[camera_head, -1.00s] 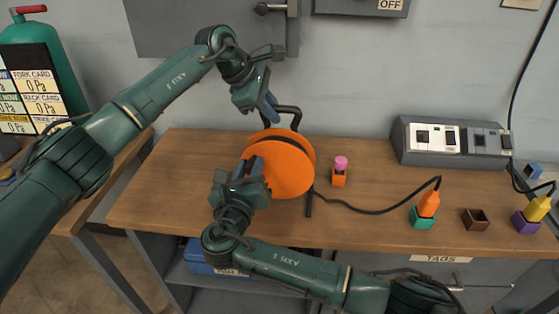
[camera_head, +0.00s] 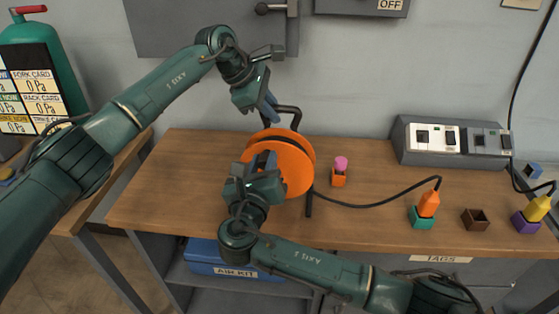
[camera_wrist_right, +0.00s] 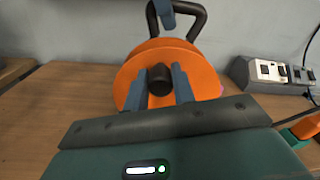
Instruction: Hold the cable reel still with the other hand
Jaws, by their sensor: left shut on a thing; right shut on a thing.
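The orange cable reel (camera_head: 298,172) stands upright on the wooden bench and also fills the middle of the right wrist view (camera_wrist_right: 206,72). Its black carrying handle (camera_head: 290,109) rises behind the drum. My left gripper (camera_head: 270,106) is shut on the left part of that handle; one blue finger shows at the top of the right wrist view (camera_wrist_right: 165,12). My right gripper (camera_head: 264,160) is in front of the drum. In the right wrist view its two blue fingers are shut on a black crank knob (camera_wrist_right: 159,79) on the drum's face. My right gripper hides part of the drum.
A black cable runs right from the reel to an orange plug (camera_head: 429,203) in a teal holder. A pink-topped piece (camera_head: 341,164) in an orange holder, an empty brown holder (camera_head: 475,219) and a yellow plug (camera_head: 538,208) stand right. A grey socket box (camera_head: 450,142) is behind.

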